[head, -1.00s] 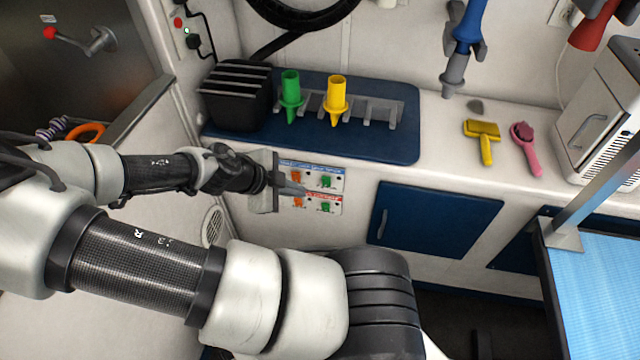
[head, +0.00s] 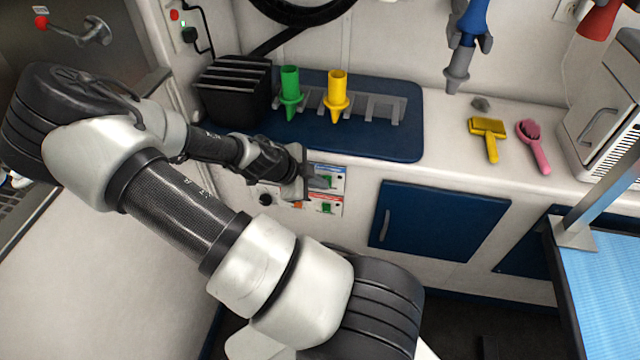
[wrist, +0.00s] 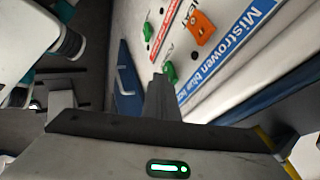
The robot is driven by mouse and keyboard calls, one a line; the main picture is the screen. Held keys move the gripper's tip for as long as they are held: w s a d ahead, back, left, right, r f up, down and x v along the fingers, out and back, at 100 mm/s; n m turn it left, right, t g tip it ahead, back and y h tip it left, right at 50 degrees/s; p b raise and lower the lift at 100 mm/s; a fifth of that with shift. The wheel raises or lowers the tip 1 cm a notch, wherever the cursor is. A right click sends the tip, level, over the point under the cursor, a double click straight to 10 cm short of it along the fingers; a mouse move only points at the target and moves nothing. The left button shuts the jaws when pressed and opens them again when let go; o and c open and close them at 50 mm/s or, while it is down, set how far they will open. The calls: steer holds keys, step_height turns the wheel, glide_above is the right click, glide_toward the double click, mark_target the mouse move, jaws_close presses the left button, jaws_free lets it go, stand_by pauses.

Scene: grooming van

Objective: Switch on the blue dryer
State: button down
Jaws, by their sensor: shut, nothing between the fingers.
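The blue dryer (head: 470,40) hangs on the back wall at the upper right, nozzle down. The switch panel (head: 336,198) is on the cabinet front below the counter. In the wrist view, its blue-labelled row (wrist: 212,66) has an orange switch (wrist: 201,27) and a green switch (wrist: 170,73). A red label (wrist: 165,27) heads the other row, with another green switch (wrist: 148,32). My gripper (head: 324,182) is shut and empty, its tips close beside the blue row's green switch; I cannot tell whether they touch.
Green (head: 290,90) and yellow (head: 337,95) nozzles stand in a rack on a blue mat (head: 400,148) above the panel. A yellow brush (head: 488,135) and pink brush (head: 534,145) lie on the counter. A blue cabinet door (head: 435,225) is right of the panel.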

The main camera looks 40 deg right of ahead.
steer(key=shift+d, duration=0.1)
steer(key=shift+w+d+r+g+y+p, duration=0.2)
steer(key=shift+w+d+g+y+p, duration=0.1)
steer(key=shift+w+p, duration=0.1)
stand_by(0.3)
steer(key=shift+r+p, duration=0.6)
steer(key=shift+r, duration=0.2)
steer(key=shift+s, duration=0.1)
